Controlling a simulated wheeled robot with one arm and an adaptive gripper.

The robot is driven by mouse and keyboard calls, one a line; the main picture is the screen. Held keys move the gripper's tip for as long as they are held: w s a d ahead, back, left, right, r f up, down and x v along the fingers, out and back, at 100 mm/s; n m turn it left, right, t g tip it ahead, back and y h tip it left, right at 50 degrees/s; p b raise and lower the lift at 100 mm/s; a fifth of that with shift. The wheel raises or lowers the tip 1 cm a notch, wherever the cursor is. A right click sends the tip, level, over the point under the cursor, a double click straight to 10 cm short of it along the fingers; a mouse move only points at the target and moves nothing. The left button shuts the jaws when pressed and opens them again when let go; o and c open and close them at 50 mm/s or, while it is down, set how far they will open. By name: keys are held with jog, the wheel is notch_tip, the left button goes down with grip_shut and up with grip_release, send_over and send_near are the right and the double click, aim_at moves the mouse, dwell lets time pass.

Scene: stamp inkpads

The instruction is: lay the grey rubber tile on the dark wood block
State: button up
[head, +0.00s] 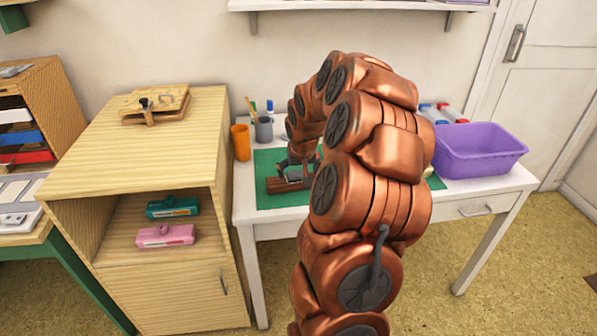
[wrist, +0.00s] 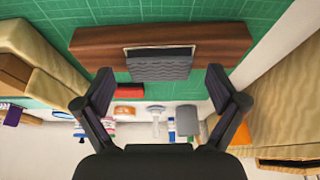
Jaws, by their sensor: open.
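The dark wood block (wrist: 95,42) lies on a green mat and also shows in the head view (head: 276,187). The grey rubber tile (wrist: 160,68) has a ridged face and sits at the middle of the block, within a pale outline, its lower part reaching past the block's edge in the wrist view. Whether it lies flat or tilts I cannot tell. My gripper (wrist: 160,76) is open, with one finger on each side of the tile and clear of it. In the head view my arm hides part of the block and mat.
The green mat (head: 268,160) covers part of the white table (head: 462,197). An orange cup (head: 241,143) and a grey cup (head: 264,129) stand behind at left. A purple bin (head: 478,150) is at right. A wooden cabinet (head: 170,95) adjoins the table's left.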

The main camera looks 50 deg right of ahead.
jog(key=v, duration=1.2)
dwell(0.4)
jog(key=s+a+r+n+g+y+p, duration=0.1)
jog(key=s+a+r+p, duration=0.15)
jog(key=a, duration=0.55)
jog(key=s+a+r+n+p, duration=0.1)
jog(key=s+a+n+p, duration=0.15)
jog(key=a, duration=0.45)
jog(key=s+a+r+n+g+y+p, duration=0.1)
jog(key=s+a+r, duration=0.15)
jog(key=a, duration=0.55)
jog(key=s+a+n+g+p, duration=0.1)
jog(key=s+a+p, duration=0.1)
jog(key=s+a, duration=0.3)
jog(key=s+a+n+g+p, duration=0.1)
jog(key=s+a, duration=0.5)
jog(key=s, duration=0.7)
jog(key=shift+r+g+y+p, duration=0.3)
jog(key=shift+g+p, duration=0.5)
jog(key=shift+p, duration=0.15)
jog(key=shift+a, duration=0.1)
